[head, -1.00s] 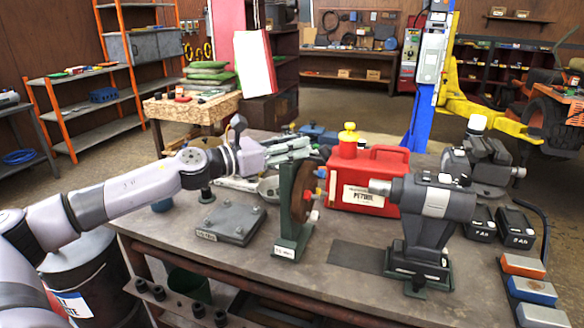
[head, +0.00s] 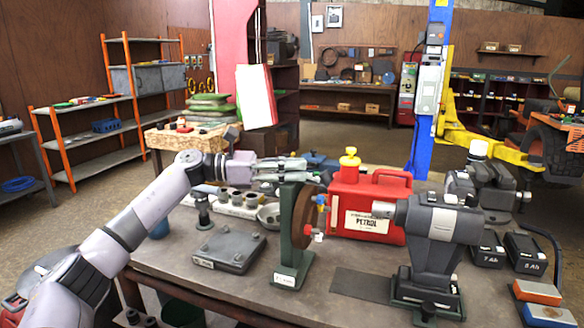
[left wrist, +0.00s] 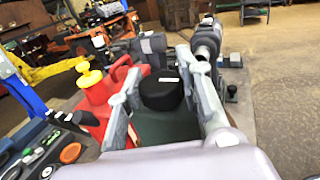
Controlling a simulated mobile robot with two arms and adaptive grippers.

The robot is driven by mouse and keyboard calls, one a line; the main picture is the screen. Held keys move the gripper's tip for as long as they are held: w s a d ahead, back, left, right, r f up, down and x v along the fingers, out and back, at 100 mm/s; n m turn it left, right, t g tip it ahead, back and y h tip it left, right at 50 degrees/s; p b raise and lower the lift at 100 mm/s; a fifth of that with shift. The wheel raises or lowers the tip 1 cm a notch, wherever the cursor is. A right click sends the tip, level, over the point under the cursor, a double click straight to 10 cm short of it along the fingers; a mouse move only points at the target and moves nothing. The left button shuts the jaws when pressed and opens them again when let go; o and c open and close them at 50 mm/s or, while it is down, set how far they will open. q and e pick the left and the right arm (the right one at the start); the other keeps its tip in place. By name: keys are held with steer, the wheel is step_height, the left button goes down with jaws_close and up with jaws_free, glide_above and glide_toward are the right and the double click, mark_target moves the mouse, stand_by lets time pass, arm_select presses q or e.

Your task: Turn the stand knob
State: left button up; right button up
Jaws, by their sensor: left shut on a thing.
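A green stand (head: 291,235) with a brown disc (head: 308,215) and coloured pegs on its side stands upright on the workbench. In the left wrist view a round black knob (left wrist: 161,92) sits on the stand's green top (left wrist: 165,132). My left gripper (head: 290,171) reaches in from the left at the top of the stand. In the left wrist view its two fingers (left wrist: 160,68) lie on either side of the knob, and it is shut on it. In the head view the fingers hide the knob. My right gripper is not in view.
A red petrol can (head: 368,208) stands close behind the stand, and a grey motor-like tool (head: 435,225) stands to its right. A grey plate block (head: 228,247) lies to its left. Batteries (head: 525,252) lie at the right.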

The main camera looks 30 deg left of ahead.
arm_select(q)
steer(key=shift+a+r, duration=0.1)
steer(key=shift+r, duration=0.05)
steer(key=o, duration=1.1)
steer(key=v, duration=1.2)
